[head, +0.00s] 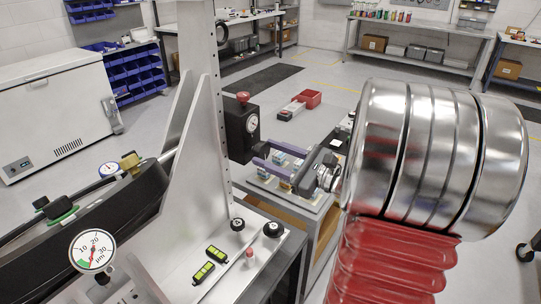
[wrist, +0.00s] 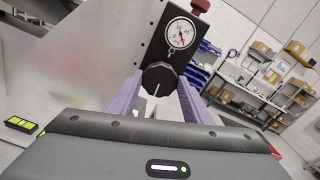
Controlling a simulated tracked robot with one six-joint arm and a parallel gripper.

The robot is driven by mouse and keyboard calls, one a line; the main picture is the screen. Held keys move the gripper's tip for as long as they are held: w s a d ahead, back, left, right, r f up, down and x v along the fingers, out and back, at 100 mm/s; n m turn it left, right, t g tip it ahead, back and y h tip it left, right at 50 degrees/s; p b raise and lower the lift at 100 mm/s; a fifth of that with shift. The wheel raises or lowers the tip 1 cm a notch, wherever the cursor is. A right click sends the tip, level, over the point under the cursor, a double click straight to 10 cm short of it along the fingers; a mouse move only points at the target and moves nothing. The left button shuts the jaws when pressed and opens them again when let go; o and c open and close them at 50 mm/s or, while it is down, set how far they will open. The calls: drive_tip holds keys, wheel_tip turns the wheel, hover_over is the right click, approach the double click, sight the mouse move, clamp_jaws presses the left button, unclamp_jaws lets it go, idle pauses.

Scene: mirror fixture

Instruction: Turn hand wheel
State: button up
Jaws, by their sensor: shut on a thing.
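The dark faceted hand wheel (wrist: 160,77) sits below a round dial gauge (wrist: 180,33) on a black block (head: 240,130). A pale line shows on its face in the wrist view. My gripper (head: 258,157) has two purple fingers, one on each side of the wheel, and it is shut on it. In the wrist view the gripper (wrist: 159,84) also spans the wheel from left and right. In the head view the wheel itself is mostly hidden behind the fingers and block.
A tall metal upright (head: 205,100) stands left of the block. A larger dial gauge (head: 92,250) is at lower left.

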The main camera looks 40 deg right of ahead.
drive_tip(key=shift+f+m, duration=0.2)
drive_tip(key=shift+m, duration=0.8)
drive_tip(key=o, duration=1.1)
drive_tip(key=shift+r, duration=0.15)
drive_tip(key=shift+c, duration=0.2)
drive_tip(key=shift+s+d, duration=0.1)
drive_tip(key=v, duration=1.3)
drive_tip(key=shift+s, duration=0.25)
